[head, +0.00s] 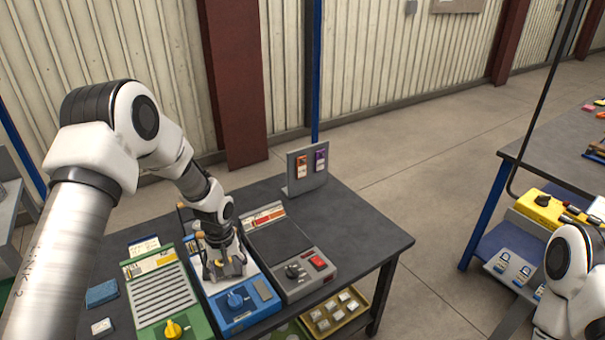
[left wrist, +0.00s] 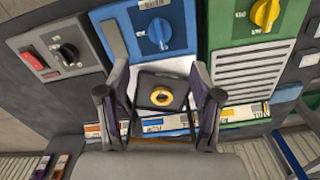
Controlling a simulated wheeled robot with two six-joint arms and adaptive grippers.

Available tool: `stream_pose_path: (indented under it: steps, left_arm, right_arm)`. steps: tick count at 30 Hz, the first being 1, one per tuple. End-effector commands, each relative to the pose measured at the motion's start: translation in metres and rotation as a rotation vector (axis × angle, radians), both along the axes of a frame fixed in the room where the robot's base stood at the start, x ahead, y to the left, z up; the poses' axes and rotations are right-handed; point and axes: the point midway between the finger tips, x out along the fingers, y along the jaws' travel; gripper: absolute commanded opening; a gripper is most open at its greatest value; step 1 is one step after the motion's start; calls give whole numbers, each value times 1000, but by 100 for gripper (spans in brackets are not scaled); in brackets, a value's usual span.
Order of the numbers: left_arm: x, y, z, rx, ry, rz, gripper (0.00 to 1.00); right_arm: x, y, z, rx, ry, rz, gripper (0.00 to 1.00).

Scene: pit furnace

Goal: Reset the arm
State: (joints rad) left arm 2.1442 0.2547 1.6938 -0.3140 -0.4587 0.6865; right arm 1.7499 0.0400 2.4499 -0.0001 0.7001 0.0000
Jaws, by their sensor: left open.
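My left gripper (head: 224,271) is over the blue device (head: 233,320) on the dark table, pointing down. In the left wrist view the gripper (left wrist: 159,78) is open, one finger on each side of a dark square block with a yellow ring (left wrist: 159,112). Gaps show between block and fingers, so nothing looks clamped. The blue device (left wrist: 172,20) carries a blue knob (left wrist: 159,34). My right arm shows at the right edge of the head view; its gripper is out of the picture.
A green device with a yellow knob (head: 173,329) stands left of the blue one, and a grey device with a red switch (head: 317,262) stands right. A grey upright panel (head: 306,171) stands at the back. The table's right side (head: 365,236) is clear.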

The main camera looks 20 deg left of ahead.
Motion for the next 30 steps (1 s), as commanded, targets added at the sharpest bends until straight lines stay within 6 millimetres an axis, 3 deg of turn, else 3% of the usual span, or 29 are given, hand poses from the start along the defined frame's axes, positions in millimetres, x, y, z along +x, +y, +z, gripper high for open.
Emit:
stream_pose_path:
  steps: [4, 7, 11, 12, 14, 15, 17, 18, 20, 24, 30]
  left_arm:
    - [-13, -3, -21, 5, 44, -9, 65]
    - [-56, -16, -57, 11, 159, -39, 65]
    - [-154, -49, -110, -22, 316, -84, 65]
    - [-188, -60, -123, -40, 342, -115, 65]
    - [-240, -76, -137, -70, 359, -173, 65]
    - [-275, -85, -141, -87, 354, -224, 65]
    - [-310, -92, -140, -95, 302, -308, 65]
    - [-319, -94, -135, -87, 250, -361, 65]
    - [-317, -92, -128, -64, 164, -429, 65]
    - [-290, -88, -127, -9, 6, -549, 65]
    - [-287, -88, -127, -5, -8, -576, 65]
  right_arm:
    - [0, 0, -1, 0, 0, 0, 40]
    - [0, 0, -1, 0, 0, 0, 40]
    - [0, 0, -1, 0, 0, 0, 40]
    - [0, 0, -1, 0, 0, 0, 40]
    - [0, 0, -1, 0, 0, 0, 40]
    - [0, 0, -1, 0, 0, 0, 40]
    - [0, 0, -1, 0, 0, 0, 40]
    - [0, 0, -1, 0, 0, 0, 40]
    - [0, 0, -1, 0, 0, 0, 40]
    - [0, 0, -1, 0, 0, 0, 40]
    - [0, 0, -1, 0, 0, 0, 40]
